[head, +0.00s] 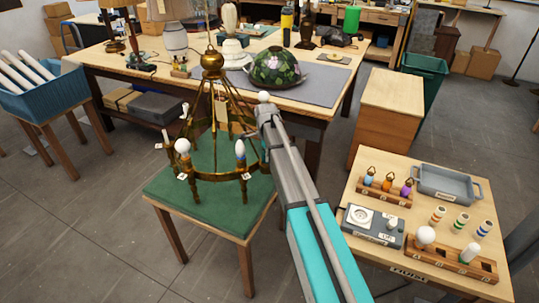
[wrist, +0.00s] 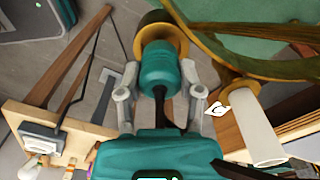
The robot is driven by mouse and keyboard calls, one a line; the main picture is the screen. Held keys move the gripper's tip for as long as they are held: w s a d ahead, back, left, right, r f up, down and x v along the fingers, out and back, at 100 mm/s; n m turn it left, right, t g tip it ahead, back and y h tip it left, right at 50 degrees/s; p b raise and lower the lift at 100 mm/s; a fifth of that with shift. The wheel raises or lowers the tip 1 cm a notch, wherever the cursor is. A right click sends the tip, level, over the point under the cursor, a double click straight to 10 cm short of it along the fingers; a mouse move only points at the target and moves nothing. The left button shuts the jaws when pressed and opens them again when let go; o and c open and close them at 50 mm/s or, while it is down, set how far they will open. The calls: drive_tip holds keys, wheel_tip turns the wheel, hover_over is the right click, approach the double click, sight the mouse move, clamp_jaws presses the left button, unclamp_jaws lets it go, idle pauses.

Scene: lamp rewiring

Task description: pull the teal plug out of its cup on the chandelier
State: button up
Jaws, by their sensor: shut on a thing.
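The brass chandelier (head: 212,73) stands on a green-topped stool (head: 205,213) in the head view. In the wrist view the teal plug (wrist: 158,68) is a rounded body with a black neck, its far end at the mouth of a brass cup (wrist: 165,28). I cannot tell how deep it sits. My gripper (wrist: 160,84) has one finger on each side of the plug and is shut on it. In the head view my arm reaches to the chandelier's right side, and the plug and fingertips are hidden.
A white candle sleeve (wrist: 258,125) with a white tag (wrist: 217,106) is close to the right finger. A side table (head: 384,262) at right holds a bulb rack (head: 383,190), a grey tray (head: 447,183) and a tester box (head: 372,226). A long workbench (head: 310,107) stands behind.

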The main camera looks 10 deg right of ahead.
drive_tip(key=shift+r, duration=0.15)
drive_tip(key=shift+r+p, duration=1.15)
drive_tip(key=shift+p, duration=0.15)
